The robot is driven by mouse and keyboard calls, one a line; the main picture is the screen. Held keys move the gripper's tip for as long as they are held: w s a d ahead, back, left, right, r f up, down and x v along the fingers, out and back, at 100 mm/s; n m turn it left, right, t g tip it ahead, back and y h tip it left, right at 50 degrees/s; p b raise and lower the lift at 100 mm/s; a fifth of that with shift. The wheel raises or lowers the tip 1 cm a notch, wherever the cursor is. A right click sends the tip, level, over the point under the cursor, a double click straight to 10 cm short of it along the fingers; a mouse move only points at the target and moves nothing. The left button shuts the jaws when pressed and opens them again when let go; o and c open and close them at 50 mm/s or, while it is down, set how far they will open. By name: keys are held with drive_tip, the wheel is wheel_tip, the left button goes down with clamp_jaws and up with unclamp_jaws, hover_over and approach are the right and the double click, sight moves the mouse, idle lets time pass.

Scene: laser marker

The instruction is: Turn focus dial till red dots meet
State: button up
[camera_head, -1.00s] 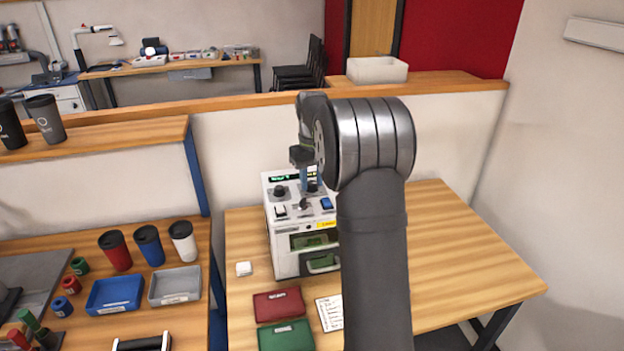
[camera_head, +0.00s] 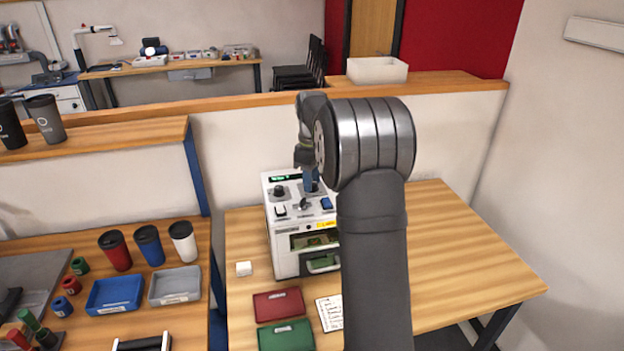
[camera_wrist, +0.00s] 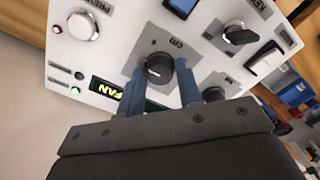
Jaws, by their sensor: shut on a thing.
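The laser marker (camera_head: 285,240) is a white box on the wooden table, with knobs and switches on its sloped top panel. In the wrist view my gripper (camera_wrist: 160,78) has its two blue fingers on either side of a black dial (camera_wrist: 159,68) with a white pointer line, and it is shut on that dial. In the head view my gripper (camera_head: 309,182) reaches down to the panel's back right, and my arm hides the marker's right side. The front window (camera_head: 315,240) shows a green interior with small reddish marks, too small to tell apart.
Other controls sit close by: a black knob (camera_wrist: 240,34), a silver knob (camera_wrist: 82,25) and a white rocker switch (camera_wrist: 265,62). The table's right side is clear.

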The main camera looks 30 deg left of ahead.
idle(0.4)
drive_tip(key=o, duration=1)
drive_tip(key=shift+r, duration=0.1)
wheel_tip(320, 180, up, 17)
drive_tip(key=shift+r, duration=0.15)
wheel_tip(320, 180, down, 18)
drive_tip(key=shift+r, duration=0.25)
idle(0.4)
drive_tip(key=shift+r, duration=0.15)
